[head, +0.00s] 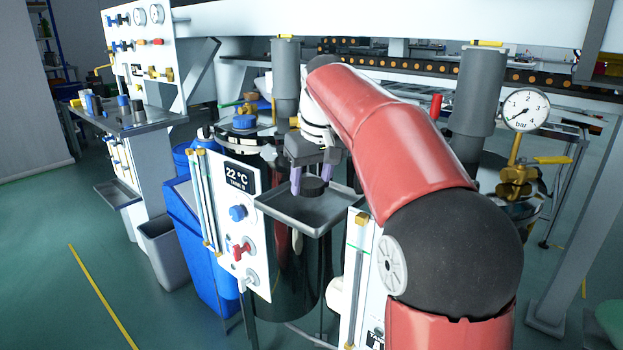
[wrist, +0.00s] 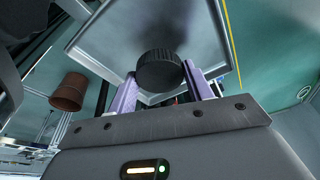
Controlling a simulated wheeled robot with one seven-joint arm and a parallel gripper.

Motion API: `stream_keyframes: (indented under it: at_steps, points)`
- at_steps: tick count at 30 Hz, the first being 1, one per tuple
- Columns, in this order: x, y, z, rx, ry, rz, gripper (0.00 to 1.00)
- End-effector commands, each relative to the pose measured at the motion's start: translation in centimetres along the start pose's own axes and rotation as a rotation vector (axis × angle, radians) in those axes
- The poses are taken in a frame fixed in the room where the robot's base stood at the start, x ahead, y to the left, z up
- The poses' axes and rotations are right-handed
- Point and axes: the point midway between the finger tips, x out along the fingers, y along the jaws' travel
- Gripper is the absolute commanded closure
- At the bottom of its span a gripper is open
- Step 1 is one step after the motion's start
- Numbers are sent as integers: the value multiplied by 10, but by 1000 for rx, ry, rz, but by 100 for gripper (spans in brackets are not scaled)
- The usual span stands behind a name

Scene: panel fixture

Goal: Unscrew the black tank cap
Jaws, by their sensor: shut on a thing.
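The black tank cap (head: 313,187) is a short ribbed cylinder. It sits between the two pale purple fingers of my gripper (head: 312,184), over a grey metal tray (head: 272,204). The wrist view also shows the cap (wrist: 160,71) between the fingertips of my gripper (wrist: 160,82), with the tray (wrist: 104,42) behind it. My gripper is shut on the cap. I cannot tell whether the cap touches the tray floor. The dark tank (head: 292,285) stands behind and below the tray; my arm hides part of its top.
A white panel (head: 226,215) with a 22 °C display (head: 241,176), a blue knob (head: 238,213) and a red valve (head: 241,249) stands left of the tray. A pressure gauge (head: 525,110) and brass valve (head: 516,183) are at right. Green floor is open at left.

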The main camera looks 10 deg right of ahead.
Motion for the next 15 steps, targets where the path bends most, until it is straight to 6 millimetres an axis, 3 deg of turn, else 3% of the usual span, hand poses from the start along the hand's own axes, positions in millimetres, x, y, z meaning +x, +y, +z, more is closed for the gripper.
stream_keyframes:
  at_steps: [2,3,8,15]
  points:
    - [0,0,0,0,0,0,75]
    - [0,0,0,0,0,0,47]
    - [0,0,0,0,0,0,26]
    - [0,0,0,0,0,0,24]
